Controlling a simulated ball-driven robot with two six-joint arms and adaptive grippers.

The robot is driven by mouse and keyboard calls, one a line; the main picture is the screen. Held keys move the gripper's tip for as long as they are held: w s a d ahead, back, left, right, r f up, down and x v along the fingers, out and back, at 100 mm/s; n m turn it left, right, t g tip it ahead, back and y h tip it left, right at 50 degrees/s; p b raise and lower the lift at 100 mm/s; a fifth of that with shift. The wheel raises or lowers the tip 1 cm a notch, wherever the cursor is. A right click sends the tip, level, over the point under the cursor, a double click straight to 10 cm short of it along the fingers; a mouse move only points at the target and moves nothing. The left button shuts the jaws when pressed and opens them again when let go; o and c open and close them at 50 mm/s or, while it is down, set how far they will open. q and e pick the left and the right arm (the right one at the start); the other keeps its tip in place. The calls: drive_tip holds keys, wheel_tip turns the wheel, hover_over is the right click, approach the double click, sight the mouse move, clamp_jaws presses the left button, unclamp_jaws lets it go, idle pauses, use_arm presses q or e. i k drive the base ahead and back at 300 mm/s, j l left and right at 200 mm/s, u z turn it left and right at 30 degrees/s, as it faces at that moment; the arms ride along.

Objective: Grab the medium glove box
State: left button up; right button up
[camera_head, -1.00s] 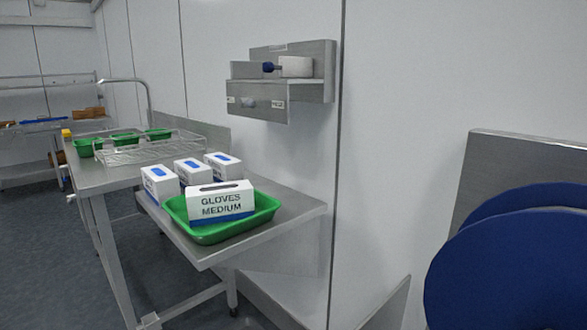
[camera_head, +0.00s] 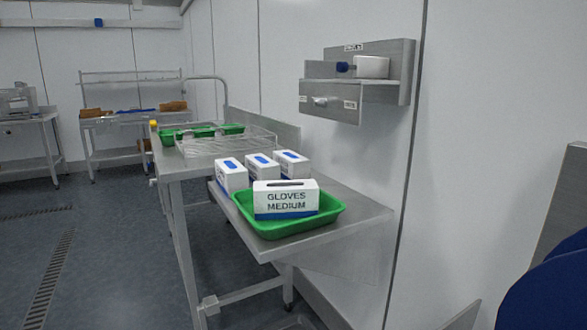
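The medium glove box (camera_head: 286,200) is white with a blue lower band and reads "GLOVES MEDIUM". It sits upright in a green tray (camera_head: 297,226) near the front of a steel table (camera_head: 361,214). A dark slot shows on its top. Neither of my grippers is in the head view, so nothing shows of their fingers.
Several smaller white boxes with blue tops (camera_head: 262,165) stand just behind the tray. A wire rack (camera_head: 229,144) and green trays (camera_head: 232,128) are farther back. A steel wall holder (camera_head: 360,80) hangs above the table's right side. The floor (camera_head: 119,240) at left is clear.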

sight(294, 166)
drive_tip(key=i+j+z, duration=0.1)
drive_tip(key=j, duration=0.35)
drive_tip(key=i+j+z, duration=0.1)
drive_tip(key=i+j, duration=0.15)
drive_tip(key=j, duration=0.25)
drive_tip(key=i+j+z, duration=0.1)
drive_tip(key=j, duration=0.4)
drive_tip(key=i+j+z, duration=0.1)
drive_tip(key=j, duration=0.4)
drive_tip(key=i+j+z, duration=0.1)
drive_tip(key=i+j, duration=0.15)
drive_tip(key=j, duration=0.25)
drive_tip(key=i+j, duration=0.1)
drive_tip(key=j, duration=0.4)
drive_tip(key=i+j+z, duration=0.15)
drive_tip(key=j, duration=0.4)
